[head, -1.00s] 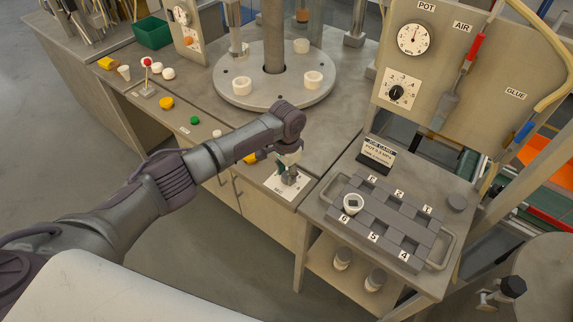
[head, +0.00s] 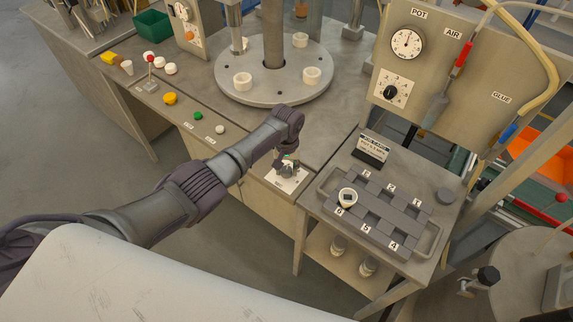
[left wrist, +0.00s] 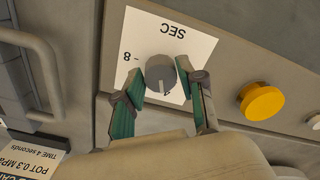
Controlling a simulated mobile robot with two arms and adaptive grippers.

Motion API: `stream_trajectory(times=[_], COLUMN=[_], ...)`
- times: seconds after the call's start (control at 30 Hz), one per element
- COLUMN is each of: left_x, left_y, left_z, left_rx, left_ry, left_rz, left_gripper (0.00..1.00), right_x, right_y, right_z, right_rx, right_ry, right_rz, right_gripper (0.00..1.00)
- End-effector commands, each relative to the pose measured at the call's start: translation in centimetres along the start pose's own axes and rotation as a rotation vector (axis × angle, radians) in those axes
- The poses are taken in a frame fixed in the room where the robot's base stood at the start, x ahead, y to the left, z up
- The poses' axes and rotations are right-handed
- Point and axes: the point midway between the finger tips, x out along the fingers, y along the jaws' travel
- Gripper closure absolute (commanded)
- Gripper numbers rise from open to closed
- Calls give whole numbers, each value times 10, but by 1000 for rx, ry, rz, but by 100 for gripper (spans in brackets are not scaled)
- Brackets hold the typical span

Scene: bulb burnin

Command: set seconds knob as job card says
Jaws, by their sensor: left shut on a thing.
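The seconds knob (left wrist: 160,73) is a grey round knob on a white plate marked SEC (left wrist: 190,40) in the left wrist view. An 8 shows beside it and a partly covered 4 below it; its exact setting is hard to read. My left gripper (left wrist: 160,80) is shut on the knob, one finger on each side. In the head view my left gripper (head: 288,164) is over the white plate (head: 284,182) and hides most of the knob. The job card (head: 371,149) stands on the side table; in the left wrist view (left wrist: 32,155) it reads POT 0.3 MPa, TIME 4 seconds. My right gripper is not in view.
A grey tray (head: 432,240) with numbered compartments sits right of the plate. A panel with a pot gauge (head: 407,42) and a black knob (head: 390,92) stands behind. A yellow button (left wrist: 262,101) is near the fingers. A round turntable (head: 300,92) lies farther back.

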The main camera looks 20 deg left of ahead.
Motion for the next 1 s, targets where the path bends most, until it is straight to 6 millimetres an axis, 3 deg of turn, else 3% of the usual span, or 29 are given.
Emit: stream_trajectory(times=[0.3,0.8,0.83,0.93,1.0], left_x=[-2,-2,-2,-2,-1], left_y=[0,0,0,0,0], left_z=[-2,-2,-2,-2,-2], left_rx=[-103,-117,-117,-117,-117], left_ry=[5,7,6,5,4], left_rz=[1,1,1,1,1], left_gripper=[95,95,56,39,36], right_x=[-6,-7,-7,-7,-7], right_y=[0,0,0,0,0], right_z=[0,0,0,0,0], right_rx=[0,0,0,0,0], right_ry=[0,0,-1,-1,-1], right_rz=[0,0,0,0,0], right_gripper=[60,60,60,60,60])
